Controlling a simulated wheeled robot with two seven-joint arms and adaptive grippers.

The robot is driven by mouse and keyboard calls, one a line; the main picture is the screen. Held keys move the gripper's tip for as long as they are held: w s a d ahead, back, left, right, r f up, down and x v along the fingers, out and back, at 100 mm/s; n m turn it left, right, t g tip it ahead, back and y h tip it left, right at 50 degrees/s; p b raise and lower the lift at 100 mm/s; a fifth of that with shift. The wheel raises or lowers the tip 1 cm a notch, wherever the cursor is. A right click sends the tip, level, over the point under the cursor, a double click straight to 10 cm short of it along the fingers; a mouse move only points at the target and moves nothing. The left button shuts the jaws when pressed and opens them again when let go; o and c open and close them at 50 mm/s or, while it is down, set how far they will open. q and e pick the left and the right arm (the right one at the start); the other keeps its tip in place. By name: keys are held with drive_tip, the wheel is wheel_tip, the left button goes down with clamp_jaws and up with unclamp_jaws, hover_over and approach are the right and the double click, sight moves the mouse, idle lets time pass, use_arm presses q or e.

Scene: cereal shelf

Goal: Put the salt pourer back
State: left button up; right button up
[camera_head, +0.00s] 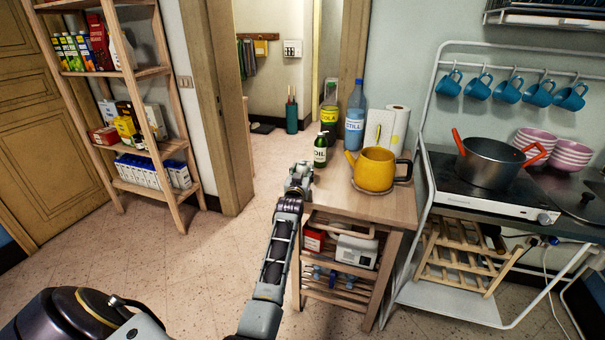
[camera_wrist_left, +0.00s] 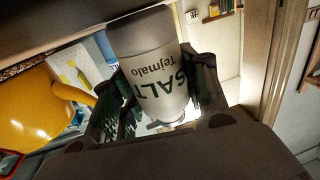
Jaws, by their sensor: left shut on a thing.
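The salt pourer (camera_wrist_left: 155,75) shows large in the left wrist view. It is a grey-white container with "SALT Tejmalo" in dark letters, appearing upside down in that picture. My left gripper (camera_head: 299,178) is shut on it, with a dark ribbed finger on each side. In the head view the gripper is at the left edge of the small wooden table (camera_head: 390,205), and the salt pourer cannot be made out there, likely hidden by the gripper. I cannot tell whether the pourer touches the tabletop. My right gripper is not in view.
Close to my left gripper stand an oil bottle (camera_head: 320,150), a cola bottle (camera_head: 329,115), a water bottle (camera_head: 355,115), paper rolls (camera_head: 396,125) and a yellow kettle (camera_head: 374,170). A wooden shelf (camera_head: 140,130) with groceries stands left. A pot (camera_head: 489,165) sits on the stove.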

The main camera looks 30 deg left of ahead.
use_arm(q)
drive_tip(key=shift+f, duration=0.1)
drive_tip(key=o, duration=1.2)
drive_tip(key=shift+c, duration=0.2)
